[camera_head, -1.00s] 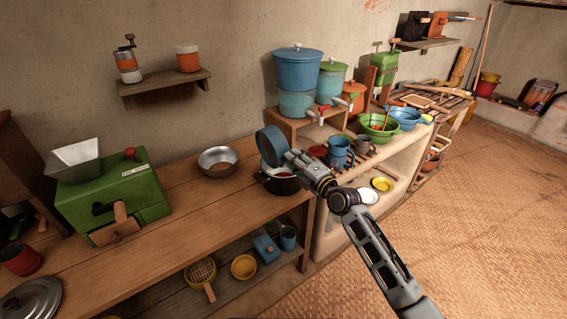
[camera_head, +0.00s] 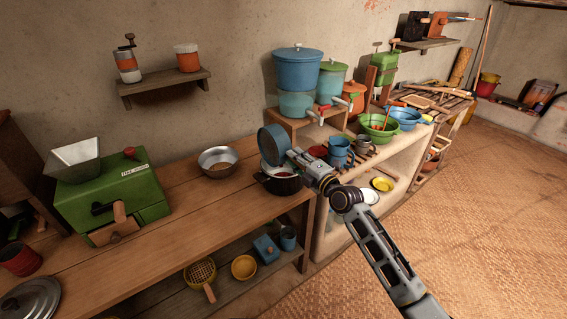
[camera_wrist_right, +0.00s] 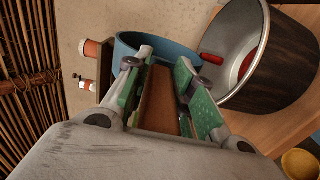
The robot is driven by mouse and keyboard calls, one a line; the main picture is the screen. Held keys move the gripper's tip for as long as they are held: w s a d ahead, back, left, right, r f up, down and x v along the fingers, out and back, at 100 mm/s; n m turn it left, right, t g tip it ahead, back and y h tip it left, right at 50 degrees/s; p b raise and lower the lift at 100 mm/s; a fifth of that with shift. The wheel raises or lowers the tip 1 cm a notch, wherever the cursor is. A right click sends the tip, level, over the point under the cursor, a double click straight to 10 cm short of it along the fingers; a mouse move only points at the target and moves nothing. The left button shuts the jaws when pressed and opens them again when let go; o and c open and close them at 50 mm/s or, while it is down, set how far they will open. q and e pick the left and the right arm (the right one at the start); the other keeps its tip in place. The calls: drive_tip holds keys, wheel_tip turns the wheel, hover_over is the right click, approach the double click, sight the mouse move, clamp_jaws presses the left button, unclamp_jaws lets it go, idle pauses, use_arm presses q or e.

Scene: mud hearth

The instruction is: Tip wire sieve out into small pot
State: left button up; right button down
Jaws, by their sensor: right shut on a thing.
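The wire sieve (camera_head: 272,146) has a blue round rim and is tipped steeply up on its side. It also shows in the right wrist view (camera_wrist_right: 180,55). My right gripper (camera_head: 297,160) is shut on its brown handle (camera_wrist_right: 157,100). The small pot (camera_head: 283,187) is dark with a pale inside, and stands upright on the wooden counter just below the sieve. In the right wrist view the pot (camera_wrist_right: 285,85) is to the right of the fingers, with something red inside it. The sieve's mesh and any contents are hidden. My left gripper is out of view.
A metal bowl (camera_head: 218,168) with brown contents stands left of the pot. A green mill (camera_head: 120,195) is further left. Blue mugs (camera_head: 340,152) and a red bowl (camera_head: 318,152) stand to the right. The counter (camera_head: 180,185) between mill and bowl is clear.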

drive_tip(key=shift+d, duration=0.15)
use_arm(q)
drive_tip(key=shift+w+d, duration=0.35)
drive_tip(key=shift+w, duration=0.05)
use_arm(e)
drive_tip(key=shift+w+d+m, duration=0.2)
drive_tip(key=shift+m, duration=0.5)
use_arm(q)
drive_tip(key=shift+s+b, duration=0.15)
drive_tip(key=shift+b, duration=0.2)
use_arm(e)
drive_tip(key=shift+w+d, duration=0.1)
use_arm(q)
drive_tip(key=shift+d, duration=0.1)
use_arm(e)
drive_tip(key=shift+m, duration=0.3)
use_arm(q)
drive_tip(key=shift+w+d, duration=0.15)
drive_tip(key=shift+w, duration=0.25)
use_arm(e)
drive_tip(key=shift+w+d, duration=0.1)
drive_tip(key=shift+d, duration=0.05)
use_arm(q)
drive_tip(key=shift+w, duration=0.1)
use_arm(e)
drive_tip(key=shift+w+d+m, duration=0.1)
drive_tip(key=shift+m, duration=0.3)
